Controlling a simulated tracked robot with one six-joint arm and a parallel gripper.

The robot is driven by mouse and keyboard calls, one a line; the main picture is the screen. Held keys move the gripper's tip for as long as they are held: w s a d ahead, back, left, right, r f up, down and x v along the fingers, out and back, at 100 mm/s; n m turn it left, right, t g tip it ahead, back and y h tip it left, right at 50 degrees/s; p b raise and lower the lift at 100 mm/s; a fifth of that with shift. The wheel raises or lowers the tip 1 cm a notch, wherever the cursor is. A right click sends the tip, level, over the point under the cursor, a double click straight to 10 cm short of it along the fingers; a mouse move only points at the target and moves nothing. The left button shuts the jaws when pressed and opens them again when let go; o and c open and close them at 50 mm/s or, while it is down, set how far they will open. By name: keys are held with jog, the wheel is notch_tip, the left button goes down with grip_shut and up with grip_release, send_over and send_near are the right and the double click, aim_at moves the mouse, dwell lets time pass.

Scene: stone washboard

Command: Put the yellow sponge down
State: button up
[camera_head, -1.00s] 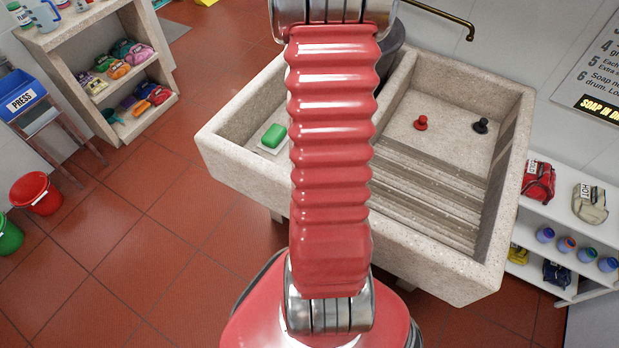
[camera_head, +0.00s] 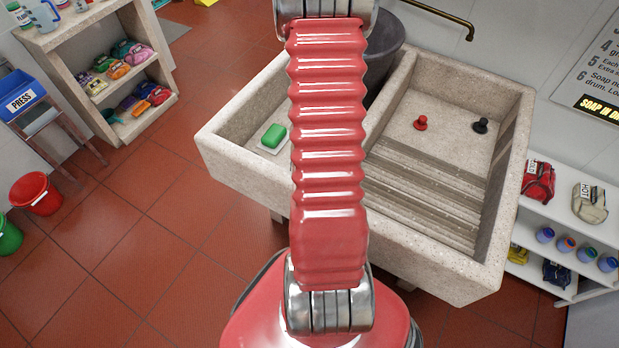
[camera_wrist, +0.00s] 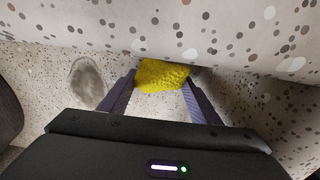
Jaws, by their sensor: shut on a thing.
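The yellow sponge (camera_wrist: 162,76) is in the wrist view, between the two fingertips of my gripper (camera_wrist: 162,84), which is shut on it. It lies close against a speckled stone wall (camera_wrist: 200,32), above a pale speckled surface (camera_wrist: 60,65). I cannot tell whether the sponge touches that surface. In the head view my red arm reaches over the stone washboard sink (camera_head: 440,255) and hides the gripper and the sponge.
A green block (camera_head: 275,135) sits on a white dish in the left basin. A dark bucket (camera_head: 385,50) stands behind the arm. A grey oval patch (camera_wrist: 86,84) lies left of the gripper.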

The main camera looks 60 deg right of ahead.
jog(key=shift+f, duration=0.25)
jog(key=o, duration=1)
jog(key=shift+f, duration=0.1)
notch_tip(320, 180, up, 12)
jog(key=shift+s, duration=0.2)
dwell(0.3)
dwell(0.9)
